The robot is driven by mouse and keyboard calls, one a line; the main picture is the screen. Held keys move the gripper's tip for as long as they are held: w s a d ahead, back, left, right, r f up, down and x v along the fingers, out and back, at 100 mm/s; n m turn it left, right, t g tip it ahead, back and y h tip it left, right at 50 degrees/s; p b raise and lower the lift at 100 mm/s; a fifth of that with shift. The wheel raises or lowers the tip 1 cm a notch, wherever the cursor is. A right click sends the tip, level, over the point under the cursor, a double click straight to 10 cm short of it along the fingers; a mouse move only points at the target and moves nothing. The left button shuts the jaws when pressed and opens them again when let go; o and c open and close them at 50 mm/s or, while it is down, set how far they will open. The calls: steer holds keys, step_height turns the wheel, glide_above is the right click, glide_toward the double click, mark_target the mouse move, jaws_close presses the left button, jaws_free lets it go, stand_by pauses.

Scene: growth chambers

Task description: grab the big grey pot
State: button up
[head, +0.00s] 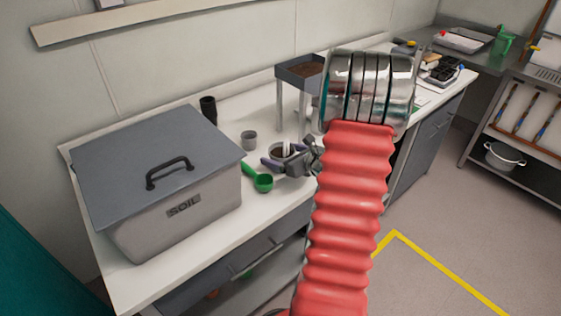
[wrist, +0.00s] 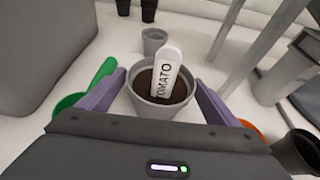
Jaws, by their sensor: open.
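The larger grey pot (wrist: 161,109) stands upright on the white bench in the wrist view, with dark soil and a white TOMATO label (wrist: 164,75) in it. It also shows in the head view (head: 284,160), partly covered by my gripper. My gripper (wrist: 158,80) is open, with its purple fingers on the left and right sides of this pot. I cannot tell whether they touch it. My gripper also shows in the head view (head: 279,158). A smaller empty grey pot (head: 249,140) stands just behind, and shows in the wrist view (wrist: 153,41).
A grey soil bin (head: 175,215) with a lid stands left. A green scoop (head: 263,183) lies close beside my gripper. Black pots (head: 208,109) stand at the back. A raised tray stand (head: 300,71) is behind right. A dark pot (wrist: 298,153) is close on the right.

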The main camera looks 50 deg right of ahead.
steer(key=shift+c, duration=0.5)
steer(key=c, duration=1.1)
steer(key=shift+r, duration=0.1)
steer(key=shift+c, duration=0.2)
step_height(320, 180, up, 10)
steer(key=shift+f, duration=0.1)
stand_by(0.5)
